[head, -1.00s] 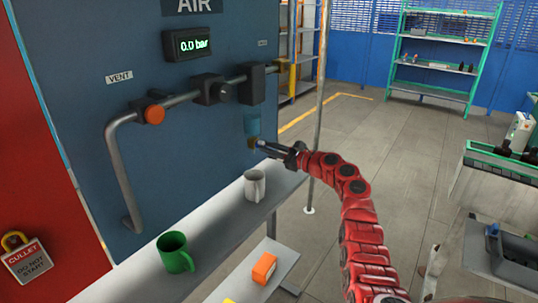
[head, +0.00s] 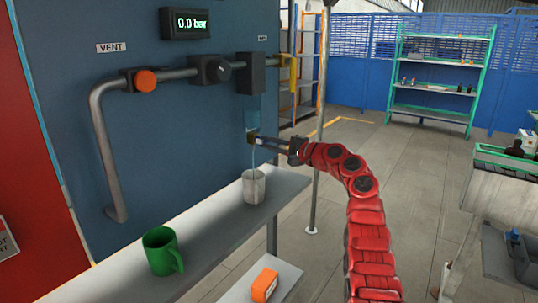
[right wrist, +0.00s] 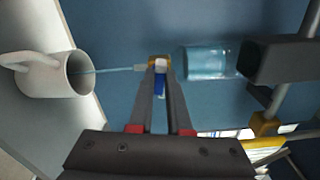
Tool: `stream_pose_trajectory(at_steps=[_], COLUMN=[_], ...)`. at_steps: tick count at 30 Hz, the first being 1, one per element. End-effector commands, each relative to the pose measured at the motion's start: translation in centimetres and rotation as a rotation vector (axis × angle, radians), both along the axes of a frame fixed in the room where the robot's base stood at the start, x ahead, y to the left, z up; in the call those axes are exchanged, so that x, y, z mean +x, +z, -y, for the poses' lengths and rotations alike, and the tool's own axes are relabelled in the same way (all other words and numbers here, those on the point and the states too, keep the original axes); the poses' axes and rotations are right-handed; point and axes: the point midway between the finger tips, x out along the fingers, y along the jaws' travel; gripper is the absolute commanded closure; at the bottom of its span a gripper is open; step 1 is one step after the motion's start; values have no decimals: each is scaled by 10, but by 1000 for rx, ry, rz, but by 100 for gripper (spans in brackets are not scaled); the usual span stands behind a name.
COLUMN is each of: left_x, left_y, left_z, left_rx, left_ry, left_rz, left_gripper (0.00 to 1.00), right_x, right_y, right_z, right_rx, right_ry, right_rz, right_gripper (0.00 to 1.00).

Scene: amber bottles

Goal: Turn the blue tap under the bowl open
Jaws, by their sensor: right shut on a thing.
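The clear bluish bowl (head: 252,117) hangs under the pipe fittings on the dark blue panel; it also shows in the right wrist view (right wrist: 208,62). The small brass tap (right wrist: 160,62) is at the bowl's lower end. Its blue handle (right wrist: 159,86) lies between the fingers of my right gripper (head: 256,140), which is shut on it; the fingers partly hide the handle. A thin stream of liquid (right wrist: 108,70) runs from the tap into a white mug (head: 254,188) on the shelf below. The mug stands upright. My left gripper is out of view.
A green mug (head: 158,252) stands on the grey shelf (head: 205,222), left of the white mug. An orange box (head: 264,285) sits on a lower shelf. A pipe with an orange knob (head: 145,80) runs above. The gauge (head: 187,23) reads 0.0 bar. A thin post (head: 318,150) stands behind my right arm.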

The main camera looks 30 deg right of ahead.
Motion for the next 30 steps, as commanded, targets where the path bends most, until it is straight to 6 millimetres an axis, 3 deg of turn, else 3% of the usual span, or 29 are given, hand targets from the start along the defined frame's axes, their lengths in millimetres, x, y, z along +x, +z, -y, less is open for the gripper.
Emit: stream_pose_trajectory(at_steps=[1, 9, 28, 29, 30], left_x=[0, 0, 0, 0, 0], left_y=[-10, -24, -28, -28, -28], left_z=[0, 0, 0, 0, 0], left_rx=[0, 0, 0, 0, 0], left_ry=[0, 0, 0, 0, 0], left_rz=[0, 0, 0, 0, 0], left_gripper=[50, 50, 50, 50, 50], right_x=[0, 0, 0, 0, 0], right_y=[-5, -5, -3, -3, -3], right_z=[0, -1, -1, -1, -1], right_rx=[-28, -137, -181, -181, -181], right_ry=[0, 1, 4, 4, 4], right_rz=[11, 55, 71, 71, 71], right_gripper=[100, 100, 100, 80, 73])
